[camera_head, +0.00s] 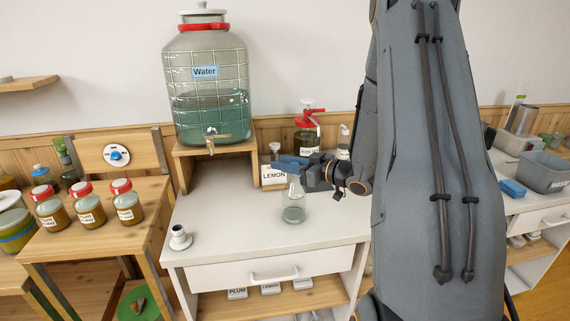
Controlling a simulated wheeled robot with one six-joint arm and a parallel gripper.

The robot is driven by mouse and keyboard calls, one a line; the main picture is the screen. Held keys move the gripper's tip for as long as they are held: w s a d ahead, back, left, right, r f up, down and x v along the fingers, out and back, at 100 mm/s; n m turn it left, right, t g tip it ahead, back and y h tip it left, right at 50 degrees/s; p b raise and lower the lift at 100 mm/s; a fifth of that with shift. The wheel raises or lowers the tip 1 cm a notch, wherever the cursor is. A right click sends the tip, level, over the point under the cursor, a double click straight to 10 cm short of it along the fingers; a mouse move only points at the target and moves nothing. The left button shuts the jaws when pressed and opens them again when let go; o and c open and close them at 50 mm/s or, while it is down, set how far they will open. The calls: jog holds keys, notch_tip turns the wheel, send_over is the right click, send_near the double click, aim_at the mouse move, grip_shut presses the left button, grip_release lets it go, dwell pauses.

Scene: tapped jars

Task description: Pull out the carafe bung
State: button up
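The carafe (293,207) is a small clear glass vessel standing upright on the white counter, with a little pale green liquid in its lower part. My gripper (288,165) reaches in from the right, with its blue fingers at the top of the carafe. The fingers cover the carafe's mouth, so the bung is hidden from this view. I cannot tell whether the fingers are closed on it or apart around it.
A large water jar (208,100) with a tap stands on a wooden stand behind left. A LEMON container (272,177) and a red-topped pump jar (306,138) stand close behind my gripper. A small white funnel-like piece (180,238) sits front left. The counter's front middle is clear.

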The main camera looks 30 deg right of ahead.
jog(key=shift+o, duration=1.4)
grip_shut()
jog(key=shift+r+p, duration=0.35)
jog(key=shift+r, duration=0.05)
jog(key=shift+r+p, duration=0.75)
jog(key=shift+r, duration=0.15)
notch_tip(320, 180, up, 6)
jog(key=p, duration=0.5)
jog(key=shift+r, duration=0.15)
